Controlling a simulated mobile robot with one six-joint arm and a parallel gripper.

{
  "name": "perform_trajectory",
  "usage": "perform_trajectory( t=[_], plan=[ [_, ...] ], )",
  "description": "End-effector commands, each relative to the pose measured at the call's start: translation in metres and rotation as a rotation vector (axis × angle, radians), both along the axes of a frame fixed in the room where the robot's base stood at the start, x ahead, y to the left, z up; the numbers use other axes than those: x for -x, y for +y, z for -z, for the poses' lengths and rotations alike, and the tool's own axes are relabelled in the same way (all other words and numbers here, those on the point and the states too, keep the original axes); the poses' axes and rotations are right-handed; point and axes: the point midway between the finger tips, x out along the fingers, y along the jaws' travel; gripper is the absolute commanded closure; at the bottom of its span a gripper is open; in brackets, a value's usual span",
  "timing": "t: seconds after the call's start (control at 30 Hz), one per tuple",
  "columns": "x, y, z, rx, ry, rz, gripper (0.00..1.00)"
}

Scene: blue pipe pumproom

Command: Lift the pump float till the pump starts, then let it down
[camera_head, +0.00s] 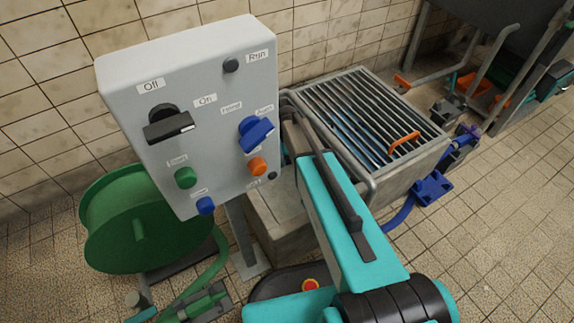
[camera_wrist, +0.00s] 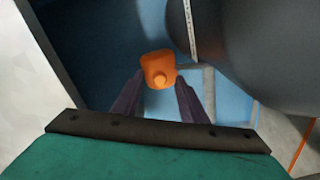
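The orange pump float (camera_wrist: 158,66) shows in the wrist view over a blue surface, with a small round knob facing me. My gripper's (camera_wrist: 159,82) two dark fingers stand apart, one tip at each side of the float. I cannot tell whether they touch or grip it.
The grey control box (camera_head: 205,85) carries knobs, buttons and a dark lamp near the "Run" label. A slatted grate (camera_head: 365,105) with an orange handle covers part of the concrete sump. A green hose reel (camera_head: 140,215) stands left. Tiled floor is clear at lower right.

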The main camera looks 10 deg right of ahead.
Motion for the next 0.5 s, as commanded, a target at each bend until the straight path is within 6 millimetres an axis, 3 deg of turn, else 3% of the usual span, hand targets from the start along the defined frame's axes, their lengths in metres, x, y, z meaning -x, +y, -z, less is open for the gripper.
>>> perform_trajectory(
  t=[0.13, 0.47, 0.5],
  plan=[
    [-0.0002, 0.0003, 0.0092, 0.000, 0.000, 0.000, 0.61],
    [0.0000, 0.0008, 0.0101, 0.000, 0.000, -0.001, 0.61],
    [0.0000, 0.0009, 0.0100, 0.000, 0.000, -0.001, 0.68]
  ],
)
